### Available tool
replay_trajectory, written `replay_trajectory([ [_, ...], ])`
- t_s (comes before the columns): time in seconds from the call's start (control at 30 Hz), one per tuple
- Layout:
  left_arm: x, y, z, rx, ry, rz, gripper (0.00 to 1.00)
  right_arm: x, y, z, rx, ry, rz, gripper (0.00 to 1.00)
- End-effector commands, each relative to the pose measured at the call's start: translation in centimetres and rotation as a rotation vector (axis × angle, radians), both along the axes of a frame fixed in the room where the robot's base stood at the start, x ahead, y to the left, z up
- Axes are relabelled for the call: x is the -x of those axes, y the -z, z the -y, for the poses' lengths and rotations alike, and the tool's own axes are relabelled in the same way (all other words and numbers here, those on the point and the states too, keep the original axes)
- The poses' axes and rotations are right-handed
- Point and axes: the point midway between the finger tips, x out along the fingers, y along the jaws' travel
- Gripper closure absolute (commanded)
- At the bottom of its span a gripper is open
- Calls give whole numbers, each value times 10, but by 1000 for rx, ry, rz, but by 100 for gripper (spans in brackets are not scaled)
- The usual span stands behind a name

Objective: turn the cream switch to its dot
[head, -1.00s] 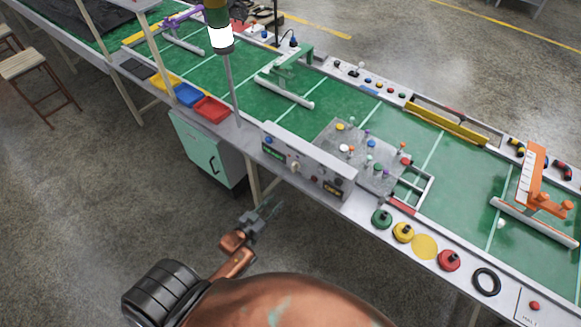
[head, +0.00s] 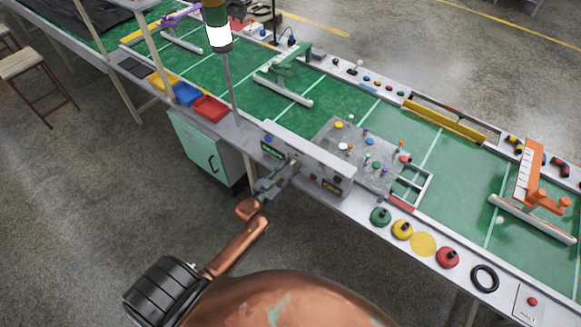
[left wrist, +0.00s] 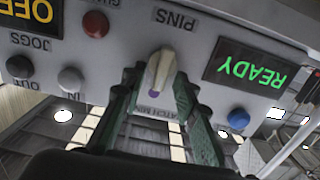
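My left gripper (left wrist: 158,82) is open, with one finger on each side of the switch. I cannot tell whether either finger touches it. In the head view the left gripper (head: 286,168) covers the switch. My right gripper is not in view.
The panel also carries a green READY display (left wrist: 247,66), a blue button (left wrist: 238,118), a red button (left wrist: 96,24), grey knobs and a yellow OFF display (left wrist: 28,10). A signal pole (head: 228,85) stands left on the bench. The floor before the panel is clear.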

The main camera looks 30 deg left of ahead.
Motion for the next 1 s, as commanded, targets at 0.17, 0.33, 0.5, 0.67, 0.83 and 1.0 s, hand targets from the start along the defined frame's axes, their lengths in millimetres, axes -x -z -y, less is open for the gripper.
replay_trajectory([
  [0.17, 0, 0, 0, 0, 0, -1, 72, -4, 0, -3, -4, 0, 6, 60],
  [0.33, 0, 0, 0, 0, 0, -1, 81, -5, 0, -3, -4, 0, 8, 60],
  [0.5, 0, 0, 0, 0, 0, -1, 92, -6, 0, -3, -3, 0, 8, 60],
  [0.67, 0, 0, 0, 0, 0, -1, 100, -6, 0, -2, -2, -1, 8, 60],
  [0.83, 0, 0, 0, 0, 0, -1, 100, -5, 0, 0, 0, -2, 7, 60],
  [1.0, 0, 0, 0, -11, 0, 0, 100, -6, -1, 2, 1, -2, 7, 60],
])
